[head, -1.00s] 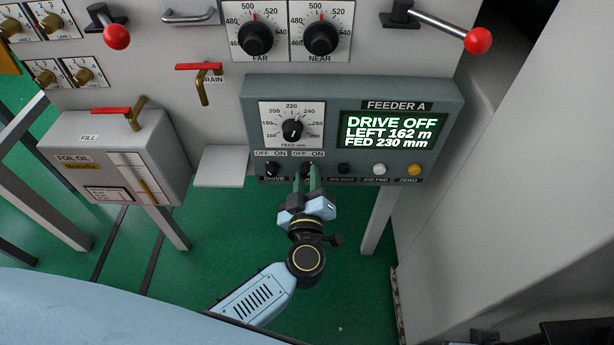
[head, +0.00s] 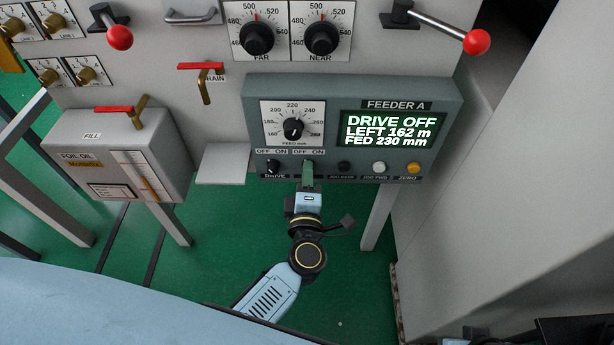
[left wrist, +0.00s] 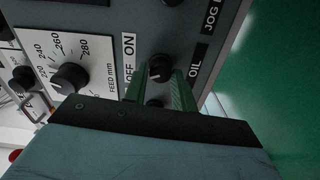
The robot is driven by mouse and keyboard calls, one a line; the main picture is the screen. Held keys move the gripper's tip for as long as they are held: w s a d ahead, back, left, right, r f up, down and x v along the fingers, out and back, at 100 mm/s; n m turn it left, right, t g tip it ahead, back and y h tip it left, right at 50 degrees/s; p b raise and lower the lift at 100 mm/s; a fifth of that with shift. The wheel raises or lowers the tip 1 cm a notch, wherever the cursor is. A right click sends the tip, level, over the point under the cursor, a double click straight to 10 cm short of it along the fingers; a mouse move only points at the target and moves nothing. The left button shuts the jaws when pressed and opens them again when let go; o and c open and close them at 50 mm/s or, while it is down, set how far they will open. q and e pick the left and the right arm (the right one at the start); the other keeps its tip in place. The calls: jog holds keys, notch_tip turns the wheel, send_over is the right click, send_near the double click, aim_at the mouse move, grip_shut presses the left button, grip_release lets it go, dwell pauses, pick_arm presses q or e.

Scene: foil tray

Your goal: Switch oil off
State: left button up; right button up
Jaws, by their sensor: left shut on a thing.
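The oil switch is a small black knob (left wrist: 160,66) on the grey feeder panel, beside the OIL label (left wrist: 195,62) and the OFF/ON label (left wrist: 129,58) in the left wrist view. My left gripper (head: 308,172) has its green fingers on this knob from below and in front. In the left wrist view the fingers (left wrist: 158,82) are shut around it. In the head view the fingers hide most of the knob, and I cannot tell which way its pointer faces.
The drive knob (head: 272,167) sits left of the oil switch. The jog and zero buttons (head: 414,168) are to its right. The screen (head: 390,130) reads DRIVE OFF. The feed dial (head: 293,129) is above. A grey shelf (head: 221,165) juts out at left.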

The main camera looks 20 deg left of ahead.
pick_arm(q)
jog(key=shift+n, duration=0.6)
pick_arm(e)
jog(key=shift+a+r, duration=0.2)
jog(key=shift+r, duration=0.15)
pick_arm(q)
jog(key=o, duration=1)
pick_arm(e)
jog(key=shift+s, duration=0.1)
pick_arm(q)
jog(key=shift+s, duration=0.1)
jog(key=p+v, duration=0.2)
jog(key=v, duration=1.1)
jog(key=shift+s, duration=0.15)
pick_arm(e)
jog(key=f, duration=0.1)
jog(key=d+f, duration=0.1)
jog(key=f, duration=0.1)
jog(key=d+f, duration=0.1)
jog(key=f, duration=0.1)
jog(key=shift+d+f, duration=0.1)
jog(key=shift+f, duration=0.15)
